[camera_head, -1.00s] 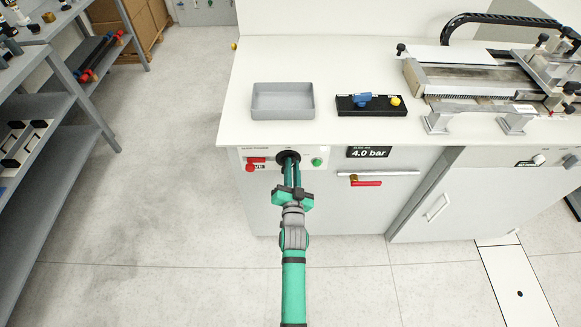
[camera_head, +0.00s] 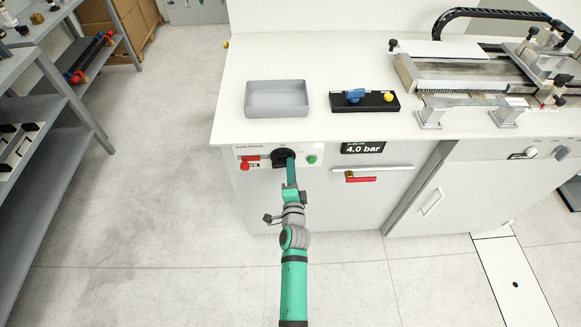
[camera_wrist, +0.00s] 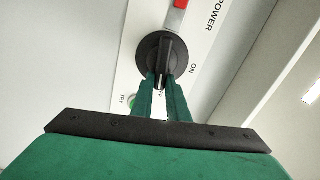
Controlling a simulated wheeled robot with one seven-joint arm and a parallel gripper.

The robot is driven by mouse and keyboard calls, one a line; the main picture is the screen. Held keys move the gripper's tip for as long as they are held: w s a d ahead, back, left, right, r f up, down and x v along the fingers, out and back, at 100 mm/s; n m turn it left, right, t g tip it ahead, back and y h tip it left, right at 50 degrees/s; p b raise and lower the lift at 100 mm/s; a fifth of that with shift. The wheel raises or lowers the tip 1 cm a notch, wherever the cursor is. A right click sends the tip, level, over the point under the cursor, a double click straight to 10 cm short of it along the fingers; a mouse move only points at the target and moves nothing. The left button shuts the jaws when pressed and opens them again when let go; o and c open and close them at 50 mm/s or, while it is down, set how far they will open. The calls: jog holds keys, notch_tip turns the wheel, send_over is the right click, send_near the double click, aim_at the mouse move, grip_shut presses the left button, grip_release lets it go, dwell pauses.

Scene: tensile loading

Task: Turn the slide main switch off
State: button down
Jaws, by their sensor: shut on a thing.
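The slide main switch is a round black rotary knob (camera_head: 284,155) on the white panel at the front left of the bench. In the wrist view the black knob (camera_wrist: 164,54) has a raised bar handle pointing down the picture, away from the ON mark at its right. Partly hidden lettering lies between the fingers below the handle. My green gripper (camera_head: 291,168) reaches the knob from the front. In the wrist view my gripper (camera_wrist: 163,88) is shut on the handle's lower end, one finger on each side.
A red handle (camera_head: 249,162) is left of the knob and a green button (camera_head: 312,159) is right of it. A 4.0 bar display (camera_head: 363,147) and a red lever (camera_head: 360,179) sit farther right. A grey tray (camera_head: 277,98) stands on the bench above.

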jog(key=shift+f+m, duration=0.25)
jog(key=shift+m, duration=0.55)
jog(key=c, duration=1.7)
grip_release()
jog(key=s, duration=1)
jog(key=shift+s, duration=0.4)
jog(key=shift+w, duration=0.2)
